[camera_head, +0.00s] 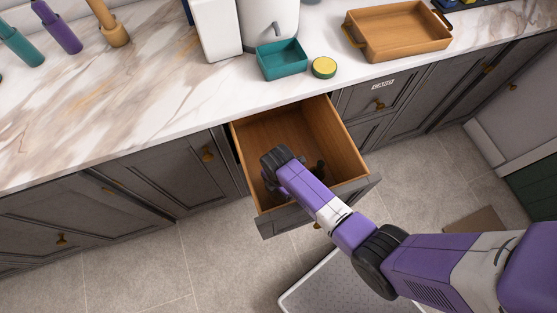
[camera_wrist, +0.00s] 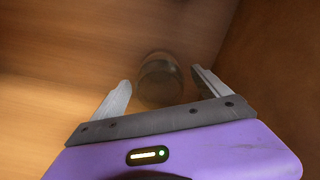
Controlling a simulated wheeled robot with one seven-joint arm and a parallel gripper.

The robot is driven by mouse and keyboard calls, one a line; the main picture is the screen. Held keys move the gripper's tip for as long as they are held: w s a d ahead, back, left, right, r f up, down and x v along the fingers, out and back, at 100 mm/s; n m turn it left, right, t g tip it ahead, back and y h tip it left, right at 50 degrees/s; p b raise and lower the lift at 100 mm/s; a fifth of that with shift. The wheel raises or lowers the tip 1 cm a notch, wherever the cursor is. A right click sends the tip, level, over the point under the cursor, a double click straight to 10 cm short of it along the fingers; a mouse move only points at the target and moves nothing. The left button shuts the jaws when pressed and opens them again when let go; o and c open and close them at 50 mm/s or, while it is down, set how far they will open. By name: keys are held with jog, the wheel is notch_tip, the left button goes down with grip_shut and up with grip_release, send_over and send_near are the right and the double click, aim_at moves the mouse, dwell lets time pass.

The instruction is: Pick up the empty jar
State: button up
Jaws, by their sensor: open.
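A small, dark, glassy jar (camera_wrist: 160,82) is in the wooden drawer, seen in the wrist view. It looks empty, but the picture is dim and I cannot be sure. My gripper (camera_wrist: 162,78) is open, with one finger on the left of the jar and one on the right. Gaps show between the fingers and the jar; how far the jar is in depth is hard to tell. In the head view my arm reaches down into the open drawer (camera_head: 323,125), and it hides the jar there.
The drawer's wooden walls stand close around my gripper. On the marble counter (camera_head: 150,110) above are a teal box (camera_head: 282,60), a yellow-topped round thing (camera_head: 324,67), a wooden tray (camera_head: 398,32) and several bottles. A grey mat (camera_head: 335,290) lies on the floor.

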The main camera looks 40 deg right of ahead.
jog(key=shift+f, duration=0.55)
jog(key=c, duration=1.7)
jog(key=shift+o, duration=0.2)
jog(key=shift+r, duration=0.15)
